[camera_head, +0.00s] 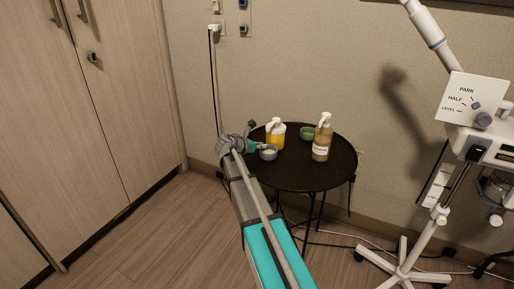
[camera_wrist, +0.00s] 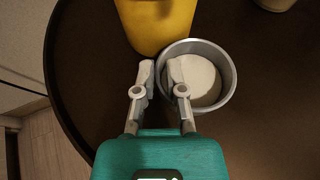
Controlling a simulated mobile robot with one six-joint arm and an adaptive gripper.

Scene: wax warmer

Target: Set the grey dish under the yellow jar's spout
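The grey dish (camera_head: 268,154) stands on the dark round table, close in front of the yellow jar (camera_head: 277,140), which has a white pump top with a spout (camera_head: 272,124). In the wrist view the dish (camera_wrist: 232,80) holds a white round mass, and the jar's yellow body (camera_wrist: 157,25) is just beyond its upper left side. The jar's spout is out of that view. My gripper (camera_wrist: 161,72) has its fingers close together on either side of the dish's left wall, one outside and one inside, and appears shut on it.
A clear pump bottle (camera_head: 321,142) with a white label and a green bowl (camera_head: 307,134) stand on the round table (camera_head: 300,178). The table's front and right are bare. A white wheeled stand (camera_head: 405,262) is at the right, and a wooden cabinet (camera_head: 85,110) at the left.

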